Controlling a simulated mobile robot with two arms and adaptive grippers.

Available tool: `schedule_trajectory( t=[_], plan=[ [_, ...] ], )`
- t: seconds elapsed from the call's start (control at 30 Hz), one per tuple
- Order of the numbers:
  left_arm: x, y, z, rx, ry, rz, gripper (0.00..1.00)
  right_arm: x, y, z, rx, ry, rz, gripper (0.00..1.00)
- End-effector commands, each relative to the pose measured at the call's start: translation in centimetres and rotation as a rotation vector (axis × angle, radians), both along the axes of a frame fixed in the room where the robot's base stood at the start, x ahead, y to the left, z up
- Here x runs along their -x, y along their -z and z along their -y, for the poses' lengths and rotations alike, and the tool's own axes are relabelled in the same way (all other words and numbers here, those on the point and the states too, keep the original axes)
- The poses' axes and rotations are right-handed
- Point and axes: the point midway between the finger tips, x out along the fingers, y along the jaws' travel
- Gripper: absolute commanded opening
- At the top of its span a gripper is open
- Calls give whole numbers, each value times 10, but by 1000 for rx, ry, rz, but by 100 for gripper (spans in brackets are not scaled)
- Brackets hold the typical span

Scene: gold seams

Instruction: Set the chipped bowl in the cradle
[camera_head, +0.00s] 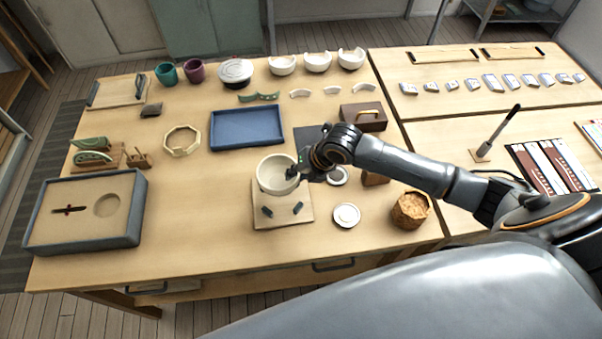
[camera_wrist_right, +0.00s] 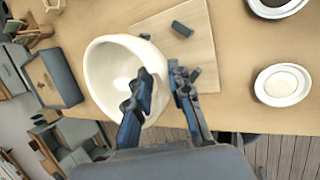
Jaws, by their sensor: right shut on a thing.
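A cream-white bowl (camera_head: 272,175) is in the head view, its opening facing up; I cannot make out a chip in its rim. My right gripper (camera_head: 302,170) is shut on the bowl's right wall. In the right wrist view, one finger of the gripper (camera_wrist_right: 160,100) is inside the bowl (camera_wrist_right: 103,70) and the other outside. The cradle, a pale wooden board (camera_head: 282,222) with dark pegs, is under and in front of the bowl. It also shows in the right wrist view (camera_wrist_right: 205,45). The bowl hides its far part; I cannot tell whether they touch. My left gripper is out of view.
White saucers (camera_head: 346,215) and a brown, crumpled-looking container (camera_head: 410,210) are to the right. A blue tray (camera_head: 247,148) lies behind. A grey-edged box (camera_head: 134,225) stands at left. Three white bowls (camera_head: 317,63) line the back. The table front is clear.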

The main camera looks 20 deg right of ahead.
Motion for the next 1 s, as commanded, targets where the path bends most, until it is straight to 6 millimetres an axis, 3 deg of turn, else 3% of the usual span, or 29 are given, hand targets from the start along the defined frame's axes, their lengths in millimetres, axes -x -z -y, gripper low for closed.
schedule_trajectory(
  t=[0.17,0.8,1.0],
  plan=[
    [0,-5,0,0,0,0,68,-4,7,1,1,-1,-5,0],
    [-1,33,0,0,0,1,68,-4,47,1,1,-2,-4,0],
    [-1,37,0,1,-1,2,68,-4,52,1,1,-2,-3,0]
  ],
)
